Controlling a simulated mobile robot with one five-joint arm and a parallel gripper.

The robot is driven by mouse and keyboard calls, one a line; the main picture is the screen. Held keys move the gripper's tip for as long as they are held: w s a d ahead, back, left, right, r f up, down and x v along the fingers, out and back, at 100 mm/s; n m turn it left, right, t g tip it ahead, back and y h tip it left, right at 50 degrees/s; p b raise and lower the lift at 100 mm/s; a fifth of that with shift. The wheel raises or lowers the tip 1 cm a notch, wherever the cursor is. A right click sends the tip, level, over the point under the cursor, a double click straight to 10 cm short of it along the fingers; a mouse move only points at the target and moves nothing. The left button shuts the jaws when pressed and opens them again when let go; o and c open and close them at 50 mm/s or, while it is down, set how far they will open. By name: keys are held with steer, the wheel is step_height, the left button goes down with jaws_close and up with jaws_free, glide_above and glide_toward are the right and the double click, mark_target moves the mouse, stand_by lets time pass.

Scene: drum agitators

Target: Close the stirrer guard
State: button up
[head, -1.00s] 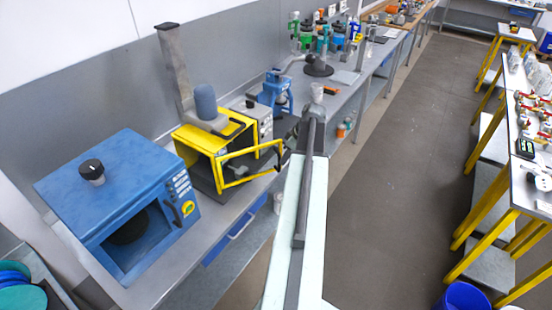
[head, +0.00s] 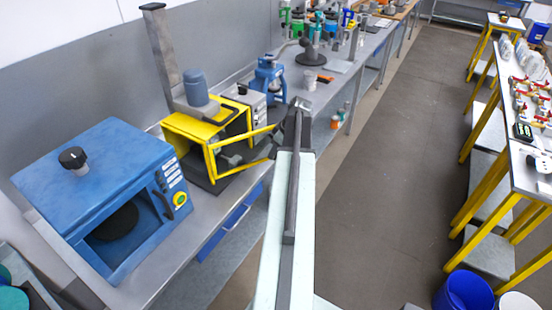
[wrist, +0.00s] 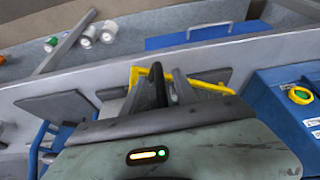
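The stirrer is a yellow-framed box (head: 183,127) on the bench in the head view, with a grey-blue motor (head: 195,88) on top and a tall post behind. Its guard, a yellow frame (head: 238,135), stands open, swung out toward the aisle. My gripper (head: 262,147) is at the guard's outer end and hides part of it. In the wrist view my gripper's two dark fingers (wrist: 170,88) overlap the yellow guard (wrist: 212,87), which shows on both sides of them. Whether they touch or hold it is unclear.
A blue oven-like box (head: 95,170) with a black knob stands left of the stirrer. A grey box and a blue device (head: 268,80) stand beyond it. The aisle floor (head: 385,150) is clear, with a yellow-legged table (head: 520,165) and blue bucket (head: 462,293) at right.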

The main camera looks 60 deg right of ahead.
jaws_close()
stand_by(1.5)
